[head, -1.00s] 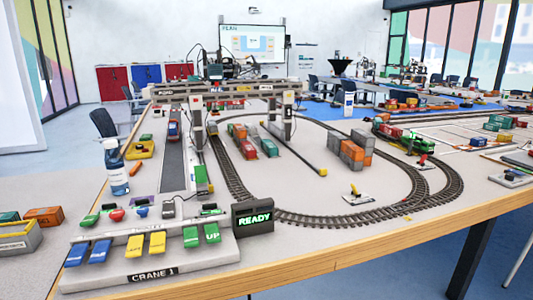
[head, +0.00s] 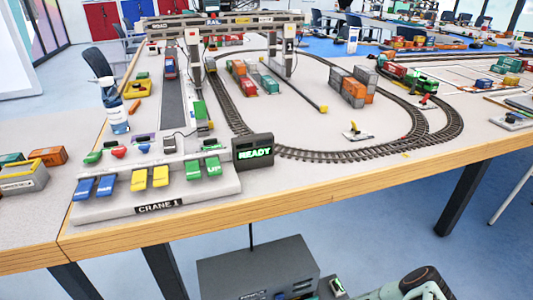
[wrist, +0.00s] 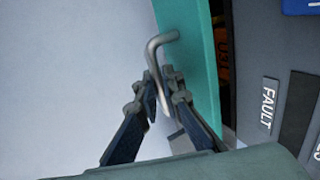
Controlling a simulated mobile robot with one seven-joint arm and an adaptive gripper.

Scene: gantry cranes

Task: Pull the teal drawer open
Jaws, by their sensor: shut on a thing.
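The teal drawer front (wrist: 202,65) stands upright in the wrist view, seen nearly edge-on. A bent metal bar handle (wrist: 159,48) sticks out from it to the left. My gripper (wrist: 160,92) is shut on the handle, with one dark finger on each side of the bar. A dark gap with something orange in it (wrist: 224,62) shows between the teal front and the grey cabinet face, so the drawer stands partly out. How far is hard to tell. In the head view the drawer front and my gripper cannot be made out.
A dark grey cabinet (head: 258,268) stands on the floor below the table's front edge. Its face (wrist: 268,60) carries a FAULT label (wrist: 268,103). The table (head: 330,195) holds the crane control panel (head: 155,205) and rail tracks. Blue floor lies around the cabinet.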

